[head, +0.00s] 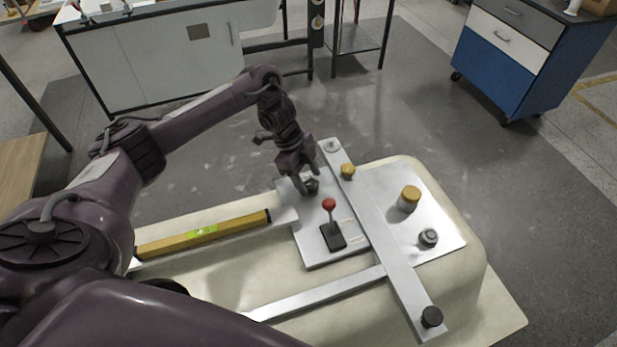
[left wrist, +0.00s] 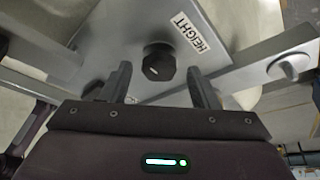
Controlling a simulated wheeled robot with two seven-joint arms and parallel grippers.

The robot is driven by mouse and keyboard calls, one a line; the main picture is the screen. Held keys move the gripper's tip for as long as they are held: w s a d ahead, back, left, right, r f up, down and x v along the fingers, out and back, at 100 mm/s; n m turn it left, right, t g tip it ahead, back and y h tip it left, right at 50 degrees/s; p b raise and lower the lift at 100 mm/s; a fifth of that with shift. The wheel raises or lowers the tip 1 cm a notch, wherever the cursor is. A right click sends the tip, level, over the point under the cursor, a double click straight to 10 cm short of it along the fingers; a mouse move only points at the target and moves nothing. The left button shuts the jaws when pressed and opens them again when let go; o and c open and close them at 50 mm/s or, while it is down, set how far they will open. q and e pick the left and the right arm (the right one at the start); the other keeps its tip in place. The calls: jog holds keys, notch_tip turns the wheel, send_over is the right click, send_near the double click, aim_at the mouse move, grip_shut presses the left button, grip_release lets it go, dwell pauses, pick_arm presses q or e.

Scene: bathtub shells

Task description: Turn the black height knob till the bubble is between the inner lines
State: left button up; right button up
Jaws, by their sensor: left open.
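The black height knob (left wrist: 158,62) sits on a silver plate beside a white "HEIGHT" label (left wrist: 187,33) in the left wrist view. My left gripper (left wrist: 159,70) is open, with one finger on each side of the knob in the picture and a gap to both. I cannot tell how deep the fingertips reach around it. In the head view, my left gripper (head: 307,188) is over the plate's far left corner and partly hides the knob. A yellow spirit level (head: 165,244) lies on the left rail; its green vial (head: 202,232) shows, but the bubble is too small to read.
A red-topped lever (head: 330,206) stands on the plate close to the gripper. A silver crossbar (head: 375,225) carries a yellow knob (head: 347,171) and a black knob (head: 431,317). A yellow-topped post (head: 409,198) and a grey knob (head: 428,238) stand to the right.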

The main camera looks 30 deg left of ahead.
pick_arm(q)
jog(key=shift+d+f, duration=0.15)
jog(key=shift+f, duration=0.05)
jog(key=c, duration=1)
jog(key=shift+o, duration=0.2)
jog(key=n+p, duration=0.2)
jog(key=p, duration=0.1)
jog(key=shift+s+r+t, duration=0.2)
jog(key=shift+r+t, duration=0.1)
jog(key=shift+t, duration=0.1)
jog(key=shift+f+n+p, duration=0.1)
jog(key=shift+n+p, duration=0.2)
jog(key=shift+p, duration=0.25)
jog(key=shift+f+n, duration=0.15)
jog(key=shift+n, duration=0.15)
pick_arm(e)
jog(key=r, duration=0.4)
jog(key=shift+a+r, duration=0.15)
jog(key=shift+a, duration=0.05)
